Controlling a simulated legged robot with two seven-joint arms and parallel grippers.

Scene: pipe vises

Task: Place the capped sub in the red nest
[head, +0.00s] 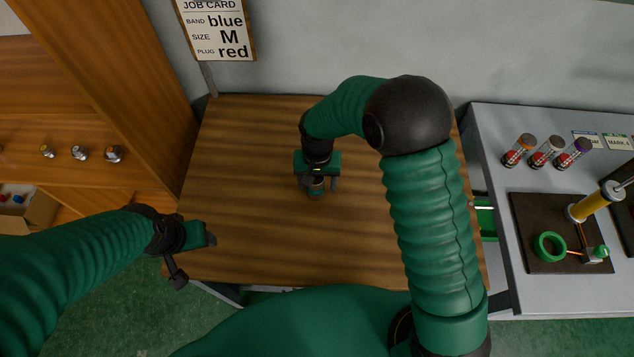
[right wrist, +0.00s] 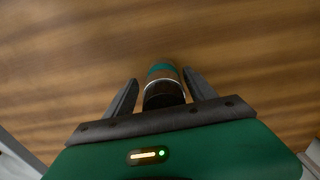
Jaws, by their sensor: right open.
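A small cylinder with a teal band, seemingly the capped sub (head: 317,189), is on the wooden table (head: 250,240). It also shows in the right wrist view (right wrist: 162,78), with a dark near end and a metallic ring below the band. My right gripper (head: 319,184) is open, its fingers on either side of the cylinder; in the right wrist view (right wrist: 160,92) gaps show between it and both fingers. My left gripper (head: 196,262) is open and empty at the table's front left corner. I see no red nest in either view.
A job card (head: 220,30) on the wall reads blue, M, red. Left is a wooden shelf (head: 75,130) with several small fittings. Right, a grey bench (head: 490,150) bears capped tubes (head: 545,151) and a dark mat (head: 530,215) with a green ring (head: 550,247) and yellow cylinder (head: 596,203).

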